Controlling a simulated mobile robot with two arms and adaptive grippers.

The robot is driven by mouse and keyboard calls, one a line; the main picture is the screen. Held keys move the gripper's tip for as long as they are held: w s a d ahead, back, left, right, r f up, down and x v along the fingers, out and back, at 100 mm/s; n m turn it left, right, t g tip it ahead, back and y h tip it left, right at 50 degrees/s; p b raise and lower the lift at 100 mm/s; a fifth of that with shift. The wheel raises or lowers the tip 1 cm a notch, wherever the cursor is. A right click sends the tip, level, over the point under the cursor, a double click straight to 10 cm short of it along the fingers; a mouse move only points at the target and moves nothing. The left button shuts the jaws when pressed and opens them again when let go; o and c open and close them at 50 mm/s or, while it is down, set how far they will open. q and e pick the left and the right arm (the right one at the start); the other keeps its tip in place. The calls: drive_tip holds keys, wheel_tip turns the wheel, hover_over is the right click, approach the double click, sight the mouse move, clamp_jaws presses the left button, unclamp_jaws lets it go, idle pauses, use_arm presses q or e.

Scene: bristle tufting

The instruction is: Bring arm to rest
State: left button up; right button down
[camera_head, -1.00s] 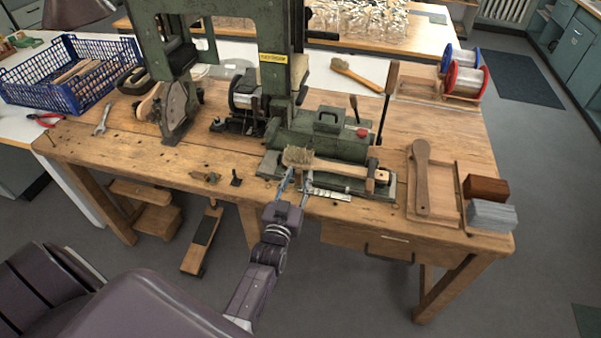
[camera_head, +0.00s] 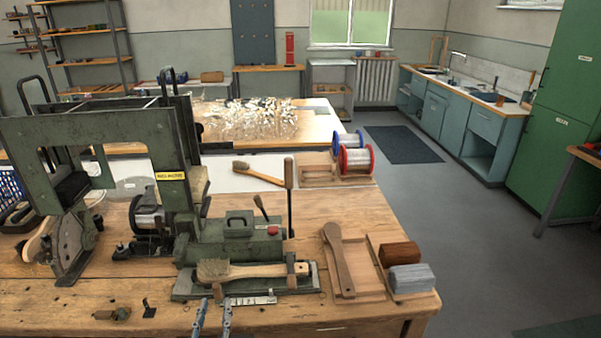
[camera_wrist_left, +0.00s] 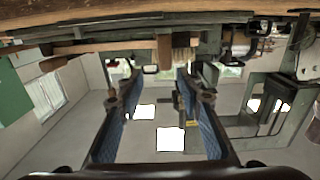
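My left gripper (camera_head: 213,318) shows at the bottom edge of the head view, just in front of the bench's front edge. Its two blue-padded fingers are spread apart with nothing between them. In the left wrist view, which looks upside down, the fingers (camera_wrist_left: 158,100) are also open and empty. A wooden brush (camera_head: 255,270) with pale bristles lies across the base of the green tufting machine (camera_head: 238,243), just beyond the fingertips and apart from them. The rest of my left arm is below the head view. My right gripper is not in view.
The wooden bench (camera_head: 140,300) carries a paddle-shaped wooden piece (camera_head: 338,258) on a tray, a brown block (camera_head: 400,254) and a grey block (camera_head: 411,278) at right. Wire spools (camera_head: 355,159) stand behind. Grey floor (camera_head: 460,240) lies open to the right.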

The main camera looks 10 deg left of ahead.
use_arm(q)
drive_tip(key=s+d+f+m+g+h, duration=0.1)
drive_tip(key=s+d+m+g, duration=0.15)
drive_tip(key=s+g, duration=0.45)
drive_tip(key=s+d+f+m+g+h, duration=0.15)
drive_tip(key=s+d, duration=0.25)
drive_tip(key=s, duration=0.7)
drive_tip(key=s+d+f+m+g+h, duration=0.1)
drive_tip(key=s+d+g+h, duration=0.3)
drive_tip(key=s, duration=0.6)
wheel_tip(320, 180, down, 28)
drive_tip(key=s+a+r+g+y, duration=0.1)
drive_tip(key=s+a+g+y, duration=0.1)
drive_tip(key=g, duration=0.1)
drive_tip(key=s+a+f, duration=0.2)
drive_tip(key=s+f, duration=1.4)
drive_tip(key=s, duration=0.1)
drive_tip(key=shift+a+g, duration=0.25)
drive_tip(key=shift+g, duration=0.2)
drive_tip(key=shift+y, duration=0.25)
